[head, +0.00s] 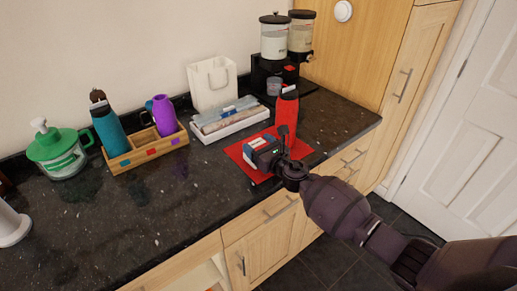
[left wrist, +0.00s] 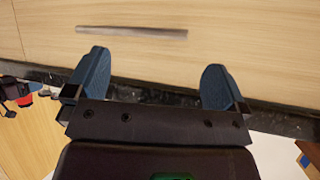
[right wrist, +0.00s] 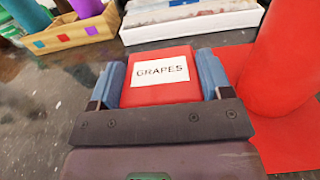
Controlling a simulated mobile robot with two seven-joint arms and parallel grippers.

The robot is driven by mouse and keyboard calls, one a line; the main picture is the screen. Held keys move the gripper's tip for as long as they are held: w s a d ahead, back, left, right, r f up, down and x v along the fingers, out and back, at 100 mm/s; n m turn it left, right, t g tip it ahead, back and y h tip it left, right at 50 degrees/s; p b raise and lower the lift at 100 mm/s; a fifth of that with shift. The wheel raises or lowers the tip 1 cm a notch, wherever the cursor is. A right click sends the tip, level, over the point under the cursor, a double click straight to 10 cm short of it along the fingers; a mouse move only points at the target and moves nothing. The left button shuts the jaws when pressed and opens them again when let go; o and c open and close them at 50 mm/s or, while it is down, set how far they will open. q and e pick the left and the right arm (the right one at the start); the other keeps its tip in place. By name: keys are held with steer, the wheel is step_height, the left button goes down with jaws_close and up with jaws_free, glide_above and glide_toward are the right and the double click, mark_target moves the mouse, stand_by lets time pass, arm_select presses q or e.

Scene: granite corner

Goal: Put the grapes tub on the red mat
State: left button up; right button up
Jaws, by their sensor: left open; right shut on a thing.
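The grapes tub (right wrist: 162,75) has a red top with a white label reading GRAPES. In the right wrist view my right gripper (right wrist: 162,85) is shut on it, one blue finger on each side. In the head view this gripper (head: 266,155) is over the left part of the red mat (head: 301,150), and the tub is mostly hidden by it. The mat also shows right of the tub in the right wrist view (right wrist: 285,148). I cannot tell whether the tub touches the mat. My left gripper (left wrist: 155,85) is open and empty, facing a wooden drawer front.
A tall red bottle (head: 287,115) stands at the mat's back, close right of the tub. A white tray (head: 233,126) with packets lies behind. A wooden caddy (head: 150,148), a green-lidded jug (head: 60,155) and a dispenser (head: 276,40) stand along the wall.

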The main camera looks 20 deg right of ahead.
steer(key=shift+f, duration=0.15)
steer(key=o, duration=1)
steer(key=shift+s+r, duration=0.15)
steer(key=shift+r, duration=0.1)
steer(key=v, duration=1.1)
steer(key=shift+s+d, duration=0.15)
steer(key=shift+s, duration=0.2)
